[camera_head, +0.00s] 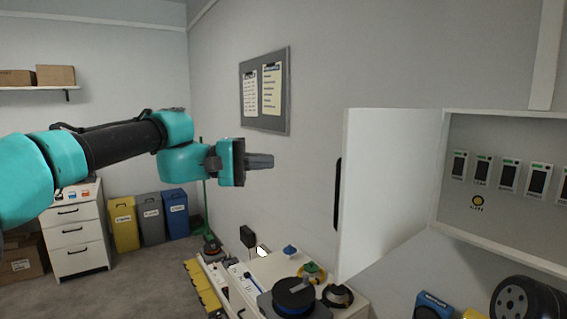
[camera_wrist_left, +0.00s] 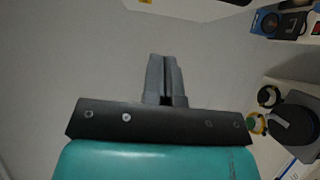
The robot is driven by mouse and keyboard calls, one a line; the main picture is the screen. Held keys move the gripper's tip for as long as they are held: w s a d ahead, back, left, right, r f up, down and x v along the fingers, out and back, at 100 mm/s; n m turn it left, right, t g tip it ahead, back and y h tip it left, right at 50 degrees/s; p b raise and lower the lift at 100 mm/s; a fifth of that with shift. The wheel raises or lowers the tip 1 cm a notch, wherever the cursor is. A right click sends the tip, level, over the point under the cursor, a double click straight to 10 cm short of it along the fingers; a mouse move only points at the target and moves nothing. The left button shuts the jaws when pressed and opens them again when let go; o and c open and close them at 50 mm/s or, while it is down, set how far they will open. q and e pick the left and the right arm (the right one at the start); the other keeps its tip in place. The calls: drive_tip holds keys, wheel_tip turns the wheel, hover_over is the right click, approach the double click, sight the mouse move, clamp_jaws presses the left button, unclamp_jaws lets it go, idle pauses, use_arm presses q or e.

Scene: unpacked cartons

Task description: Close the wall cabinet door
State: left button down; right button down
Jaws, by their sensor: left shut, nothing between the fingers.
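The white wall cabinet (camera_head: 500,128) is on the wall at the right in the head view. Its door (camera_head: 385,185) stands open at the cabinet's left side, swung out from the wall. A black vertical handle (camera_head: 337,193) is on the door's left edge. My left gripper (camera_head: 262,161) is left of the door, in front of the grey wall, with a gap to the handle. It is shut and empty; its closed fingers also show in the left wrist view (camera_wrist_left: 165,80). My right gripper is not in view.
Below the door is a white cabinet top with a black-and-blue round item (camera_head: 293,296) and several small objects. A black wheel-like item (camera_head: 524,301) and a blue item (camera_head: 433,305) are at lower right. A notice board (camera_head: 283,118) hangs behind my left gripper.

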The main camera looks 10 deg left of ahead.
use_arm(q)
drive_tip(key=s+x, duration=0.2)
drive_tip(key=x, duration=1)
drive_tip(key=shift+s+d, duration=0.25)
drive_tip(key=shift+s, duration=0.15)
drive_tip(key=shift+s+d, duration=0.1)
drive_tip(key=shift+s, duration=0.05)
